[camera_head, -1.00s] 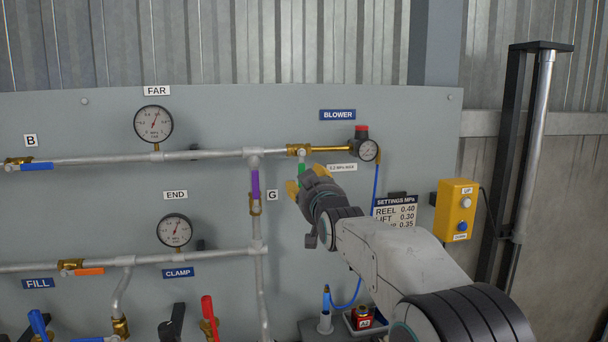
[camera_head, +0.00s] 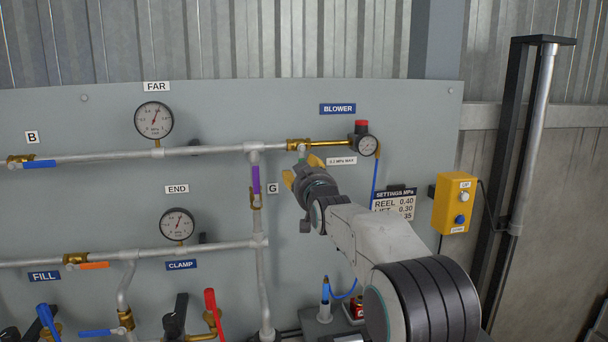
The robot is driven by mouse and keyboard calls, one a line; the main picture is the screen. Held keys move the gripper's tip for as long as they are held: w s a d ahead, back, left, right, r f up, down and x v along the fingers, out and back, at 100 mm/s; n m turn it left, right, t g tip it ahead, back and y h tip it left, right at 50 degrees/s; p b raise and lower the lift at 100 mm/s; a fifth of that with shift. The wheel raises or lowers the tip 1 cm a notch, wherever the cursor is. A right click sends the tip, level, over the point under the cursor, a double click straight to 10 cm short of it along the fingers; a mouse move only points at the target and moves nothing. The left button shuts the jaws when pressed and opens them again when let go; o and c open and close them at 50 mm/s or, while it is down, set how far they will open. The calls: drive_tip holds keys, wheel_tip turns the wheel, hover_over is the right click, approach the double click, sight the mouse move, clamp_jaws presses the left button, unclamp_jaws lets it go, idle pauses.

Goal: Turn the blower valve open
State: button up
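The blower valve (camera_head: 299,145) is a brass valve on the upper pipe, left of and below the blue BLOWER label. Only a small green piece of its handle (camera_head: 302,155) shows, just under the valve body. The rest of the handle is hidden behind my gripper. My gripper (camera_head: 301,169) has yellow fingertips and is just below the valve, around the handle's place. The fingertips look spread apart, one left and one upper right. Whether they touch the handle cannot be seen.
A pressure gauge (camera_head: 367,146) with a red cap is right of the valve. A purple-handled valve (camera_head: 256,181) is close on the left. A yellow button box (camera_head: 455,203) and a black post (camera_head: 507,150) stand at the right. Several coloured handles are along the bottom left.

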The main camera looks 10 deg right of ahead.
clamp_jaws()
idle(0.3)
